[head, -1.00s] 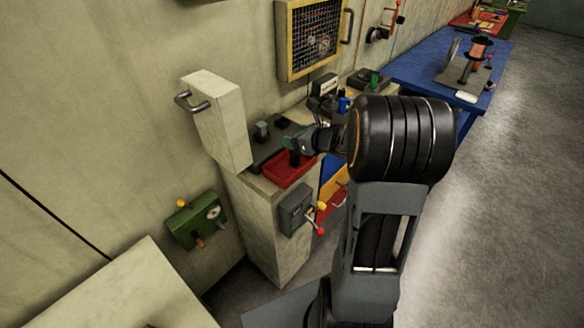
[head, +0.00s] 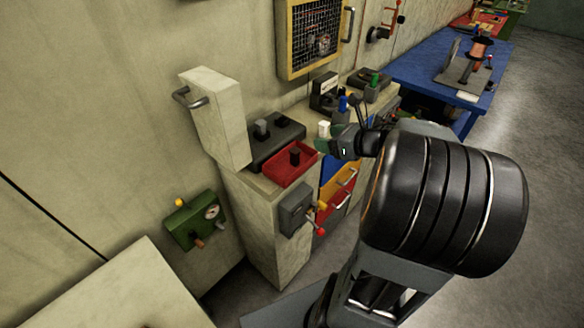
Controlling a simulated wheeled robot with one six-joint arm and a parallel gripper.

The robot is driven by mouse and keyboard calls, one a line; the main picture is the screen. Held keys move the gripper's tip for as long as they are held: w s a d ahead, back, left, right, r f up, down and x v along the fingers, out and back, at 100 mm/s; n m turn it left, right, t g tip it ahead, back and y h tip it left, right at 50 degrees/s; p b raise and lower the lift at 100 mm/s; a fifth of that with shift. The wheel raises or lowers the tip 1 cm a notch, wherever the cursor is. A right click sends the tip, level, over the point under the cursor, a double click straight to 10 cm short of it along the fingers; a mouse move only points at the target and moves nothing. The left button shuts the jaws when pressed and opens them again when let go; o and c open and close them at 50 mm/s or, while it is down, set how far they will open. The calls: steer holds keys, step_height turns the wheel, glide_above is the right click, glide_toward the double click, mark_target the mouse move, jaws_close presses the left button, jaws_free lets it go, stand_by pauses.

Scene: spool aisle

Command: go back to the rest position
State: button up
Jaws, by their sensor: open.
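My gripper (head: 331,143) is in the head view, beside the right edge of the red tray on the cabinet top. It is open and nothing shows between its fingers, though they are small and partly seen end-on. My large black arm joint fills the right of the view and hides the area behind it. The red tray (head: 279,177) has a black peg-like piece (head: 294,156) standing upright in it, apart from my gripper.
A dark block (head: 268,144) with knobs stands behind the tray. An open cream door (head: 214,118) rises at left. A grey lever box (head: 295,209) juts from the cabinet front. A blue table (head: 422,76) stands at back right. Floor at far right is clear.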

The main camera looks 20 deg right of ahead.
steer(key=shift+s+d+r, duration=0.2)
steer(key=shift+s+d, duration=0.05)
steer(key=shift+s, duration=0.25)
